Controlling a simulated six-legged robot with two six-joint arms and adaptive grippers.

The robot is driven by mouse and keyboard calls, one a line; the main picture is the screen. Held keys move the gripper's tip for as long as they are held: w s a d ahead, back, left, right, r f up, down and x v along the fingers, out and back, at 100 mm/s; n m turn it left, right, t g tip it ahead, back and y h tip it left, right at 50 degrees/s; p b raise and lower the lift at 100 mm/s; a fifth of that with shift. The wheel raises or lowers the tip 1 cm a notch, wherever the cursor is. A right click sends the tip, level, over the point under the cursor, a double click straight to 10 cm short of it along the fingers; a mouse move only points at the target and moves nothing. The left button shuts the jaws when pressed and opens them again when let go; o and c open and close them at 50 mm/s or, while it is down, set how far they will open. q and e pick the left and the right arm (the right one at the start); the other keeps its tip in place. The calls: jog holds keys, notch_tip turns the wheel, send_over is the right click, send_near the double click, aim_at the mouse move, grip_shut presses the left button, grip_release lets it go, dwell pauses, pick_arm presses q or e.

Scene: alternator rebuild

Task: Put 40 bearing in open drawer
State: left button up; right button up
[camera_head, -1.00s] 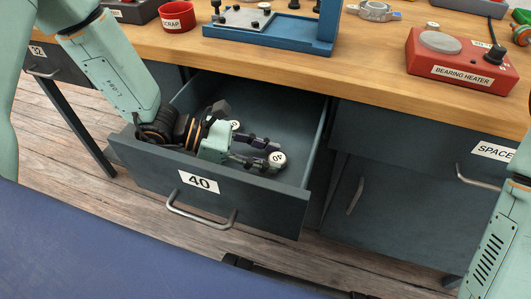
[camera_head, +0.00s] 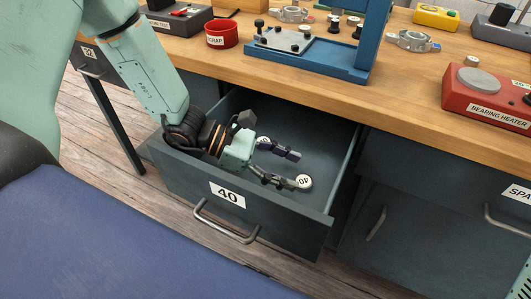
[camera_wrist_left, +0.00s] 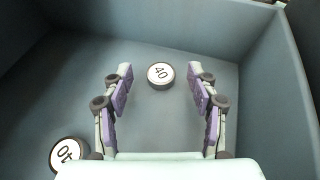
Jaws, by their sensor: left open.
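The drawer marked 40 (camera_head: 285,225) is pulled out below the bench. My left gripper (camera_head: 295,169) reaches into it over the near-left wall, with its fingers spread and empty. A round bearing with a white face marked 40 (camera_head: 304,181) lies inside the drawer just beyond the fingertips. In the left wrist view this bearing (camera_wrist_left: 161,75) lies face up on the drawer floor, between and ahead of the open fingers. A second bearing marked 40 (camera_wrist_left: 67,153) lies at lower left in that view. In the head view it is mostly hidden behind the gripper. My right gripper is out of view.
The bench top (camera_head: 400,105) overhangs the drawer's back. On it stand a red bearing heater (camera_head: 490,95), a blue press (camera_head: 340,68) and a red scrap cup (camera_head: 222,34). The drawer's walls surround my left gripper closely. The drawer floor to its right is clear.

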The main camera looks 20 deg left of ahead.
pick_arm(q)
jog(key=p+v, duration=0.2)
jog(key=v, duration=0.3)
jog(key=shift+s+a+r+p, duration=0.1)
jog(key=shift+s+a+p, duration=0.15)
jog(key=shift+a, duration=0.2)
jog(key=shift+w, duration=0.1)
